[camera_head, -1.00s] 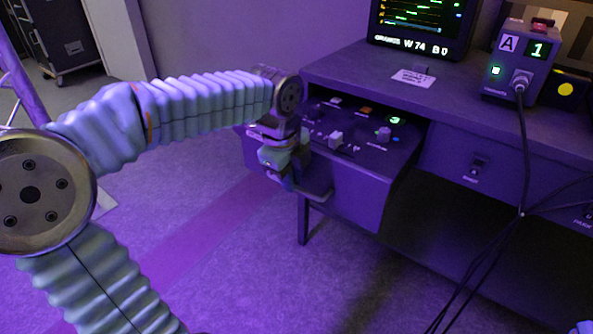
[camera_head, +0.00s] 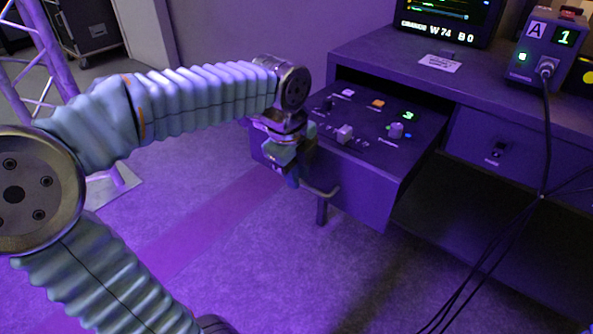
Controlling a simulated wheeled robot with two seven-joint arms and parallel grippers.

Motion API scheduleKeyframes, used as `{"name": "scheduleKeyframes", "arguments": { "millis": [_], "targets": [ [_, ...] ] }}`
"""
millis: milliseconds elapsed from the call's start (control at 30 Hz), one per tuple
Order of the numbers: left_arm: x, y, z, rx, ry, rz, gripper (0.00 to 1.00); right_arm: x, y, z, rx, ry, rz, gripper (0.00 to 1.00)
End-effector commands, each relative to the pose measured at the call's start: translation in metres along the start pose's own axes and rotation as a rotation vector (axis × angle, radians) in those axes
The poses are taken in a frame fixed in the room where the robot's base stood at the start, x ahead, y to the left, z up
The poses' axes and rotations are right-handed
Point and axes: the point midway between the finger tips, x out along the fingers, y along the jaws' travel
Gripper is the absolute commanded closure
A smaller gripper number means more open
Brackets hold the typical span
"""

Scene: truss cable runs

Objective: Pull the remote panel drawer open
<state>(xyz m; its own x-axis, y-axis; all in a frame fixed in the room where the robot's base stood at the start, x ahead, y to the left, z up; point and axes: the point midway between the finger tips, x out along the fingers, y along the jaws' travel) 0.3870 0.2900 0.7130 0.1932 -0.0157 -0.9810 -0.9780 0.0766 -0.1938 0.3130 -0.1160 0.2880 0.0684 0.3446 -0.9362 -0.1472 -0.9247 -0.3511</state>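The remote panel drawer (camera_head: 372,190) stands well out from the desk at the centre of the head view. Its top panel shows several knobs, buttons and a green lit display. A bar handle (camera_head: 326,191) sticks out from its front face. My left gripper (camera_head: 298,176) is at the drawer front, at the handle's left part, and appears closed around it. The fingertips are partly hidden by the gripper body. My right gripper is out of view.
The desk (camera_head: 375,57) carries a monitor (camera_head: 447,22), a paper label and a box marked A 1 (camera_head: 543,50). Black cables (camera_head: 541,200) hang at the right. A closed drawer (camera_head: 498,150) sits right of the open one. The floor in front is clear.

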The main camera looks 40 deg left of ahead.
Motion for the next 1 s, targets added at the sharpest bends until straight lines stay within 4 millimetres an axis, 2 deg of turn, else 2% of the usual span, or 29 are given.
{"name": "scheduleKeyframes", "arguments": {
  "millis": [33, 100, 367, 467, 567, 800, 1000],
  "targets": [
    [0.000, 0.000, 0.000, 0.000, 0.000, 0.000, 0.71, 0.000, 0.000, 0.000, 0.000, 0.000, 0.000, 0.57],
    [0.000, 0.000, 0.000, 0.000, 0.000, 0.000, 0.62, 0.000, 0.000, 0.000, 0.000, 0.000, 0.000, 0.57],
    [-0.001, 0.000, 0.000, 0.000, 0.000, -0.001, 0.62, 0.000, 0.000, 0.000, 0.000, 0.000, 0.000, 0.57],
    [-0.008, -0.001, 0.000, 0.000, -0.001, -0.004, 0.62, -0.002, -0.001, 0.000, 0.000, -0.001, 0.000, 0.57],
    [-0.024, -0.001, 0.000, 0.000, -0.001, -0.006, 0.62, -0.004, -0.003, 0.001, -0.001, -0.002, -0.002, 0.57],
    [-0.084, -0.001, 0.000, 0.000, 0.000, -0.006, 0.62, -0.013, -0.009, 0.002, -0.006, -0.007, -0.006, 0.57],
    [-0.122, -0.001, 0.000, 0.001, 0.000, -0.004, 0.62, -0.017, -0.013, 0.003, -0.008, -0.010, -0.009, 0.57]
  ]
}}
